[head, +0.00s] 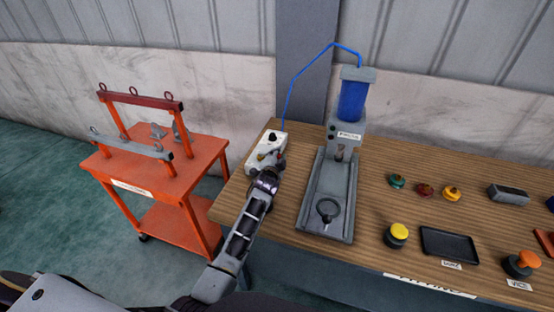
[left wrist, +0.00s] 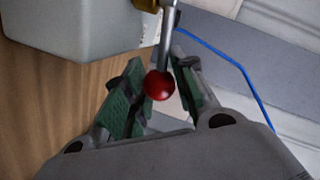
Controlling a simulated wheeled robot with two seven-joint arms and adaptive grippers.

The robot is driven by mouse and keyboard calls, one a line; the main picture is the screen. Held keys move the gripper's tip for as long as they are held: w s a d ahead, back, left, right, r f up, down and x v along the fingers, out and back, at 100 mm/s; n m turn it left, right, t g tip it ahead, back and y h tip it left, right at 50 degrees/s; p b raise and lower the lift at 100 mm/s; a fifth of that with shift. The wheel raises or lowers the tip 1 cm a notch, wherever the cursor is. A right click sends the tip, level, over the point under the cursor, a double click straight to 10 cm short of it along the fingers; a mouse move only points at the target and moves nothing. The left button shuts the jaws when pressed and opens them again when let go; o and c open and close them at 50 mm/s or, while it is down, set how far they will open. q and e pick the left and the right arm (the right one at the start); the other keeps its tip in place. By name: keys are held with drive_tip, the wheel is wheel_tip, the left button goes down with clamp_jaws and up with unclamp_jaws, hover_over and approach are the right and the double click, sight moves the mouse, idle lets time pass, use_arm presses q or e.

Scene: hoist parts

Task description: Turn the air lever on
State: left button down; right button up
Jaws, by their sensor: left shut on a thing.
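The air lever (left wrist: 167,45) is a thin metal rod with a red ball knob (left wrist: 159,86), seen in the left wrist view. It hangs from a brass-coloured fitting (left wrist: 150,5) on the pale valve box (left wrist: 70,30). In the head view the white box (head: 262,153) stands at the table's left end, with a blue hose rising from it. My left gripper (head: 274,172) is at the box's front right side. Its green-padded fingers (left wrist: 160,90) are shut on the lever at the red knob. My right gripper is not in view.
A grey press (head: 342,200) with a blue cylinder (head: 353,100) stands right of the box on the wooden table. An orange cart (head: 185,152) stands to the left. Coloured knobs and a black tray (head: 449,244) lie on the table's right part.

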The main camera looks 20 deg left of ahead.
use_arm(q)
drive_tip(key=shift+d+f, duration=0.1)
idle(0.3)
drive_tip(key=c, duration=1.1)
unclamp_jaws()
drive_tip(key=shift+c, duration=0.2)
drive_tip(key=shift+s+y, duration=0.1)
drive_tip(key=shift+y, duration=0.2)
drive_tip(key=v, duration=1.1)
drive_tip(key=shift+s+r, duration=0.25)
drive_tip(key=shift+s, duration=0.05)
drive_tip(key=shift+s+f, duration=0.1)
